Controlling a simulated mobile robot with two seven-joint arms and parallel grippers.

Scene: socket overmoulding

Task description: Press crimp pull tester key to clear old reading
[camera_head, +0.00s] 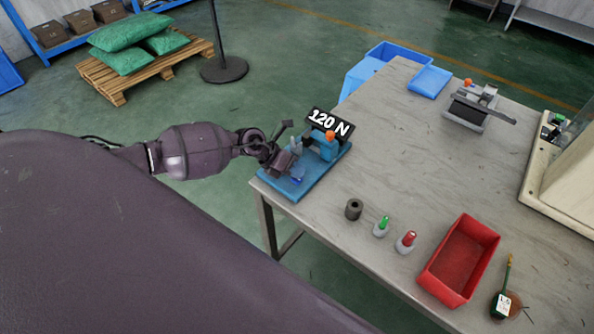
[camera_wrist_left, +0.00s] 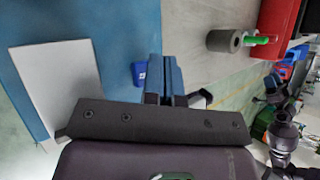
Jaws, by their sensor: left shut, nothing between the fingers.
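The crimp pull tester (camera_head: 311,181) is a blue-based device at the left corner of the table. Its black display (camera_head: 331,122) reads 120 N, and an orange part (camera_head: 331,136) sits below it. My left gripper (camera_head: 291,165) is over the tester's near left side, shut and empty. In the left wrist view its closed fingers (camera_wrist_left: 166,75) are beside a small blue key (camera_wrist_left: 139,74) with a white mark. I cannot tell whether they touch it. The key is partly hidden by the gripper in the head view. My right gripper is not visible.
A dark cylinder (camera_head: 353,209), a green-topped piece (camera_head: 382,227), a red-topped piece (camera_head: 406,242) and a red tray (camera_head: 436,275) stand along the near edge. A grey device (camera_head: 470,110) and blue tray (camera_head: 430,80) are farther back. The table's middle is clear.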

